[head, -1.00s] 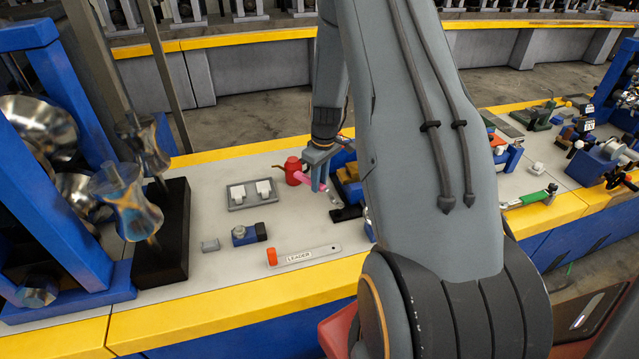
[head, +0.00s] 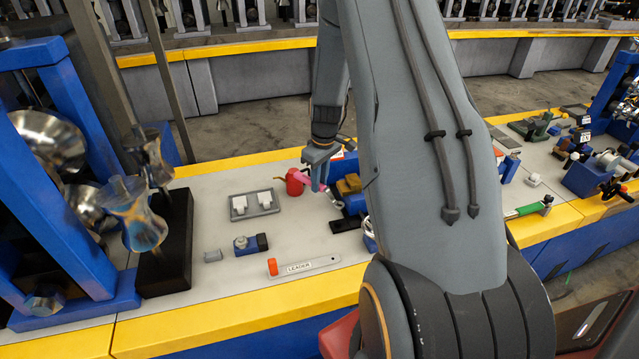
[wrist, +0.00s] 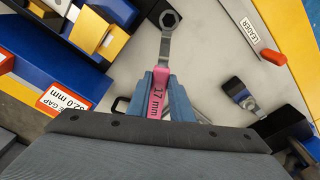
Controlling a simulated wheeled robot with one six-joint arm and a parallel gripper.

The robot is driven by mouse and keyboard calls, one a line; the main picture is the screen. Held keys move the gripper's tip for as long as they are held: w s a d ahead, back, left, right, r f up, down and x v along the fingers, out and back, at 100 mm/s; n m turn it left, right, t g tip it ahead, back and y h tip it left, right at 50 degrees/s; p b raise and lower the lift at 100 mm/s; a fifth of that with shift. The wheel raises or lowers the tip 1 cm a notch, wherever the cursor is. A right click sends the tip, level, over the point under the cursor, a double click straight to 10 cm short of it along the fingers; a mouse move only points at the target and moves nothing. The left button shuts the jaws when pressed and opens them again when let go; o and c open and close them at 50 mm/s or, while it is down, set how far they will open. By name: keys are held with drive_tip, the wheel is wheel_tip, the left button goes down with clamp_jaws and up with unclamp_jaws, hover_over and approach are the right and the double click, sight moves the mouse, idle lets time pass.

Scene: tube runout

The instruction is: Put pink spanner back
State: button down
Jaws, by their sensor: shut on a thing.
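The pink spanner (wrist: 157,92) has a pink grip marked 17 mm and a grey ring end. In the wrist view its grip lies between the two blue fingers of my gripper (wrist: 165,95), which is shut on it, and the ring end points away from my wrist. In the head view my gripper (head: 318,178) points down over the bench beside the red can, with a little of the pink grip (head: 306,175) showing. The rest of the spanner is small or hidden there. I cannot make out an empty place for it.
A red can (head: 294,182) stands left of my gripper. Blue-framed rollers (head: 93,90) stand at the left. The bench front is mostly clear.

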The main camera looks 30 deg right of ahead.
drive_tip(key=shift+r+p, duration=1.2)
drive_tip(key=shift+r, duration=1.15)
